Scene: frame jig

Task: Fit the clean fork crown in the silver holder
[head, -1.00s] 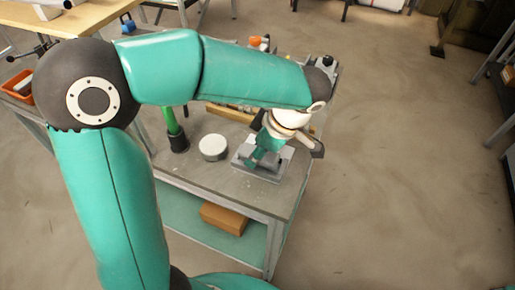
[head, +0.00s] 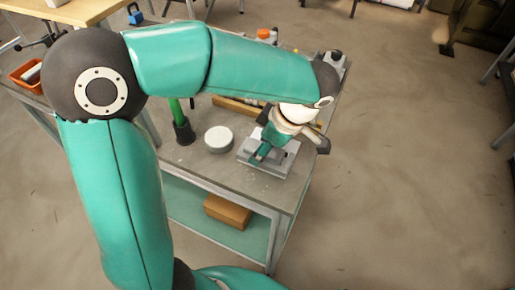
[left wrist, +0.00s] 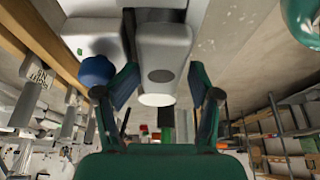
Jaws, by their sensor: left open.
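The silver holder (head: 282,164) is a grey block fixture on the near right part of the bench top. My left gripper (head: 261,153) is directly over it, pointing down, and hides part of it. In the left wrist view the left gripper (left wrist: 160,85) is open, its two fingers apart on either side of a pale grey piece (left wrist: 163,45) with a dark oval mark and a bright round end. I cannot tell whether this piece is the fork crown or part of the holder, nor whether the fingers touch it. My right gripper is out of view.
A white round disc (head: 219,139) lies left of the holder. A green tube (head: 175,106) stands in a black foot (head: 184,132). A wooden bar (head: 235,108) and orange-capped bottle (head: 263,34) are behind. A blue round knob (left wrist: 97,70) is beside one finger. A brown box (head: 228,211) is on the shelf.

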